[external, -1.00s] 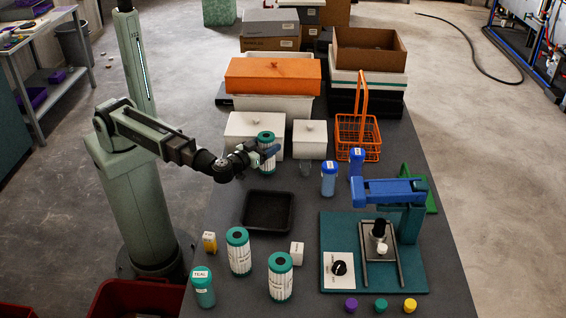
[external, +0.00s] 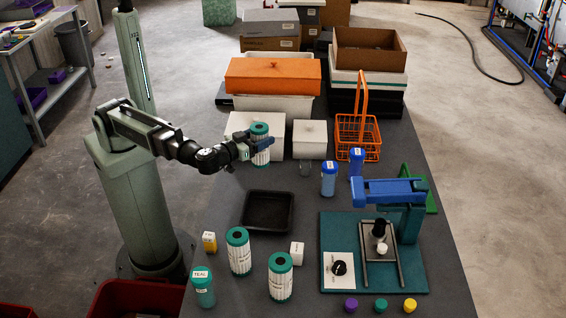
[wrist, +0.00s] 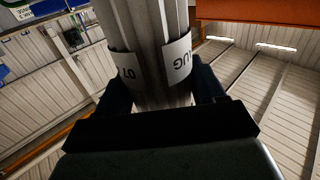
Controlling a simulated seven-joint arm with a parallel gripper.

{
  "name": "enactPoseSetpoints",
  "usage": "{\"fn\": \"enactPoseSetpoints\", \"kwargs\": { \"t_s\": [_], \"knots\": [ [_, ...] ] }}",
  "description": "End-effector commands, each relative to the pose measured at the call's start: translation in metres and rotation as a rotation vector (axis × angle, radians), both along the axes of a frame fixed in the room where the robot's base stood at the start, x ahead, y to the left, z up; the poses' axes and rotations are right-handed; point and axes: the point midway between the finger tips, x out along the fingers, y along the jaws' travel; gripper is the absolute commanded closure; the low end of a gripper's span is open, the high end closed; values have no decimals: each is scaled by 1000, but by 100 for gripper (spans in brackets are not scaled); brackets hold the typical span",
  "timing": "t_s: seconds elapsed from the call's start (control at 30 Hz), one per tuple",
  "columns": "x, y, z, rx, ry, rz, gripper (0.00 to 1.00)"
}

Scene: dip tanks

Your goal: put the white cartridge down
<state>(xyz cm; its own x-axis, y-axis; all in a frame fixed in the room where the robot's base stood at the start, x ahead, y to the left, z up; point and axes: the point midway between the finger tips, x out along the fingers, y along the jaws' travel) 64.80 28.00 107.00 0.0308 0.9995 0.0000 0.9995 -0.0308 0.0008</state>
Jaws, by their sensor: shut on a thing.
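My gripper (external: 257,143) is shut on a white cartridge (external: 261,155) with teal ends. It holds the cartridge roughly upright, in front of the white lidded boxes in the external view. In the wrist view, the ribbed white cartridge (wrist: 150,50) stands between the two dark fingers, with a printed label band around it. Two similar white cartridges with teal ends, one on the left (external: 238,252) and one on the right (external: 280,279), stand on the near part of the table. Whether the held cartridge touches anything behind it is hard to tell.
A black tray (external: 248,230) lies empty below the gripper. A teal board with a blue press (external: 390,192) is at the near right. A teal-capped jar (external: 203,291) stands near left.

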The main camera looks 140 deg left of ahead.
Motion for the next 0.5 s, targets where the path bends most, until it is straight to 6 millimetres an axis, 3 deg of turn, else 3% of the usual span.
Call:
{"fn": "enactPoseSetpoints", "kwargs": {
  "t_s": [0.2, 0.4, 0.5],
  "knots": [
    [59, -57, 3, -6, -3, -136, 69],
    [107, -73, 5, -7, -3, -294, 69],
    [119, -77, 6, -5, -2, -355, 69]
  ]
}}
